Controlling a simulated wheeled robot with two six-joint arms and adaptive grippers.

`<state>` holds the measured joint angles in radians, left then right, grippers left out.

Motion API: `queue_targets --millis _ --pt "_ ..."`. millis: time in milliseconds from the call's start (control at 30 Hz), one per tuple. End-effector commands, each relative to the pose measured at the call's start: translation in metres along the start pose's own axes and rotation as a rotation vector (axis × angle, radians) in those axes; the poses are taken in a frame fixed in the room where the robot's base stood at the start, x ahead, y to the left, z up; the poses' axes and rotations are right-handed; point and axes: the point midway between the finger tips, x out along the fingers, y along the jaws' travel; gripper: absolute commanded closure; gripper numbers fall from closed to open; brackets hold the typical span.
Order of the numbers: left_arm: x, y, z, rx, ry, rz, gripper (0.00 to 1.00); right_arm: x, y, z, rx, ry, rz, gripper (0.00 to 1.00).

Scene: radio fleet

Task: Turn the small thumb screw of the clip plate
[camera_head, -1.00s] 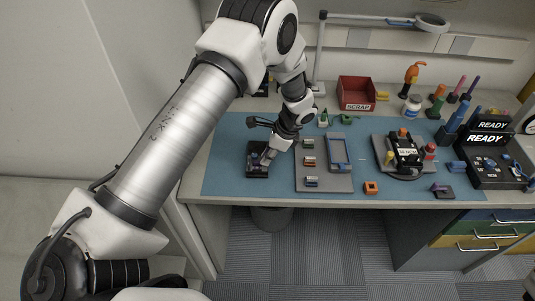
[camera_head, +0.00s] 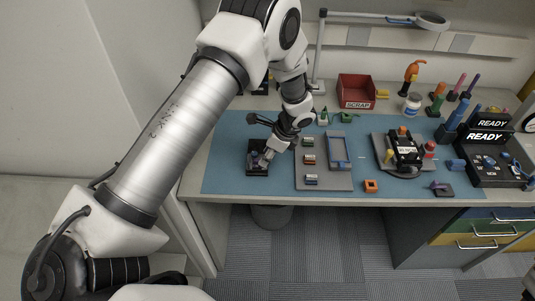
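A small dark plate (camera_head: 257,171) lies near the front left of the blue mat, with a purple-grey part on it; it looks like the clip plate. Its small thumb screw is too small or too covered to make out. My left gripper (camera_head: 265,158) reaches down from the upper right over this plate, with its fingertips at or just above the part on it. The fingers are small and blend with the parts below, so I cannot tell whether they are open or shut, or touching. My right gripper is not in view.
A grey tray (camera_head: 325,185) with several small blocks and a blue frame (camera_head: 339,150) lies right of the plate. Further right are a black device (camera_head: 405,148), an orange block (camera_head: 371,186) and a charging station (camera_head: 488,172). A red scrap bin (camera_head: 356,91) stands behind.

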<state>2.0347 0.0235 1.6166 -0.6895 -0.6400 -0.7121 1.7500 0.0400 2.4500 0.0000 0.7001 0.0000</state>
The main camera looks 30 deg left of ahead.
Motion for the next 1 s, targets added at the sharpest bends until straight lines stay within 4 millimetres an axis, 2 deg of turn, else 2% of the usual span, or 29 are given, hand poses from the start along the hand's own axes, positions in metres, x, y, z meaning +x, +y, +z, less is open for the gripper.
queue_targets --millis 233,333,467,733,833,1000 --pt "-0.001 0.0 0.0 0.0 0.0 0.0 0.59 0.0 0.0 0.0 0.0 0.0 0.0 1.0" --pt "-0.009 -0.001 0.0 -0.001 0.0 -0.002 0.59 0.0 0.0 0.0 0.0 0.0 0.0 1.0" --pt "-0.033 -0.001 0.0 -0.001 0.0 -0.004 0.59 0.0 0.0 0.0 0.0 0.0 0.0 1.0" --pt "-0.1 -0.001 -0.001 -0.001 0.0 -0.004 0.59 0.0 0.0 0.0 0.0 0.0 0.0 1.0" --pt "-0.114 -0.001 -0.001 0.0 0.0 -0.002 0.59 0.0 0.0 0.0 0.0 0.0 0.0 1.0" --pt "-0.12 0.0 0.0 0.0 -0.001 0.001 0.59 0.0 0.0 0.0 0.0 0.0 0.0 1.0"
